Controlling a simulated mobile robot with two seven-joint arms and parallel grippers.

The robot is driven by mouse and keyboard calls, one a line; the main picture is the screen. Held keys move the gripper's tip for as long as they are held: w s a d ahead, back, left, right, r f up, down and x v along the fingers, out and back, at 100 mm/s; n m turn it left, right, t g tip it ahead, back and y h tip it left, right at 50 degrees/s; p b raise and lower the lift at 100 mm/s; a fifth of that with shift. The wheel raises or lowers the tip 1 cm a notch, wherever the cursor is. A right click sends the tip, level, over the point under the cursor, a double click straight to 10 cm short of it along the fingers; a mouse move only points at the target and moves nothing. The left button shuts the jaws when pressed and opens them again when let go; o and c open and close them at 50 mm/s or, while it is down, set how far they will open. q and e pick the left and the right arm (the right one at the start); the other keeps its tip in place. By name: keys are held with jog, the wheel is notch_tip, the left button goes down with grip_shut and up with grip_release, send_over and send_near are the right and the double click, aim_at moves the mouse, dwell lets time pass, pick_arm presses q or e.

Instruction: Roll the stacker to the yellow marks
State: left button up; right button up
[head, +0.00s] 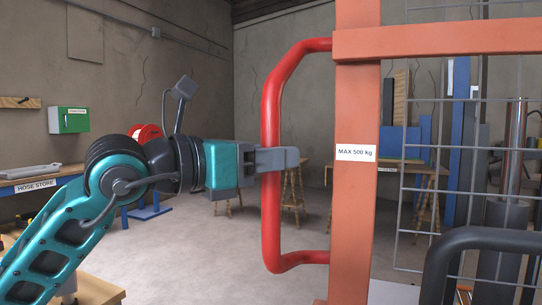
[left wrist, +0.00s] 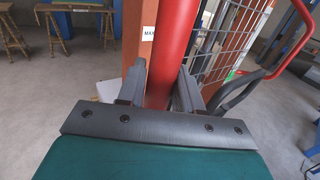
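The stacker shows at the right of the head view, with an orange mast (head: 355,215) labelled "MAX 500 kg" and a red side handle (head: 271,105). My left gripper (head: 278,160) is at the middle of the handle's upright bar. In the left wrist view, the red bar (left wrist: 168,60) stands between the two fingers (left wrist: 160,92), which appear closed against its sides. A second red handle (left wrist: 301,15) shows at the far right there. My right gripper is not in view. I cannot make out any yellow marks on the floor.
A wire mesh guard (head: 415,205) and a black bent tube (head: 480,238) are at the right. A workbench labelled "HOSE STORE" (head: 35,186) stands left, and wooden trestles (head: 292,190) stand behind the handle. The concrete floor (head: 190,262) between is clear.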

pick_arm(q)
grip_shut()
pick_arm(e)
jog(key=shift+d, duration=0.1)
pick_arm(q)
jog(key=shift+w, duration=0.15)
